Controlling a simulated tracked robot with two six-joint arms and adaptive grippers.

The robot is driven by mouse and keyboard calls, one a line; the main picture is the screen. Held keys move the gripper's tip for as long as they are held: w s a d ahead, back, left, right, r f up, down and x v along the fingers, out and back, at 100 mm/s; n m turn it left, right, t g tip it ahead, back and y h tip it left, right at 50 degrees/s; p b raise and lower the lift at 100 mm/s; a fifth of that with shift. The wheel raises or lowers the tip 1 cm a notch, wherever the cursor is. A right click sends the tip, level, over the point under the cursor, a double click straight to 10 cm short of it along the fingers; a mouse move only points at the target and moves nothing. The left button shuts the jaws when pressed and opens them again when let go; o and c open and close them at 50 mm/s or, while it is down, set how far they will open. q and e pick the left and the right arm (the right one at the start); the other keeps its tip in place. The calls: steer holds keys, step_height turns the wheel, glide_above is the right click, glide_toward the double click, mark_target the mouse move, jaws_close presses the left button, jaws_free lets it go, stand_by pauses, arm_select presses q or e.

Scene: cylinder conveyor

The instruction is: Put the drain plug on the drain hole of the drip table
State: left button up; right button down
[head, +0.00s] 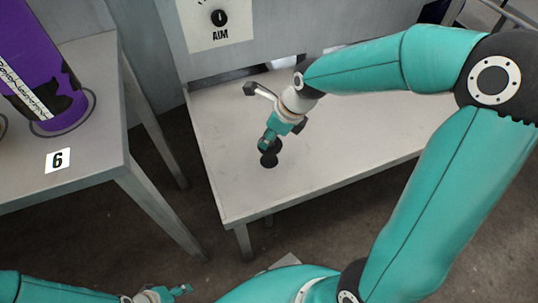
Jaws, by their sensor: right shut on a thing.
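The drip table (330,155) is the pale metal table in the middle of the head view. My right gripper (269,142) points down over its left part and is shut on the dark drain plug (265,146), which is partly hidden by the fingers. Just below it in the picture is a round black spot, the drain hole (269,161), in the tabletop. The plug appears right beside or above the hole's far edge; I cannot tell whether they touch. My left gripper (180,291) is low at the bottom edge, away from the table, and too small to read.
A grey side table (95,110) on the left bears a purple cylinder (65,115) and a label "6" (58,160). A panel marked "AIM" (218,35) stands behind the drip table. The tabletop around the hole looks clear.

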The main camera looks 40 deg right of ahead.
mark_target(273, 147)
steer(key=shift+f+b, duration=1.15)
steer(key=shift+f, duration=2.25)
steer(key=c, duration=0.9)
jaws_free()
steer(key=shift+o, duration=0.2)
steer(key=p+v, duration=0.4)
steer(key=v, duration=0.8)
steer(key=shift+d, duration=0.1)
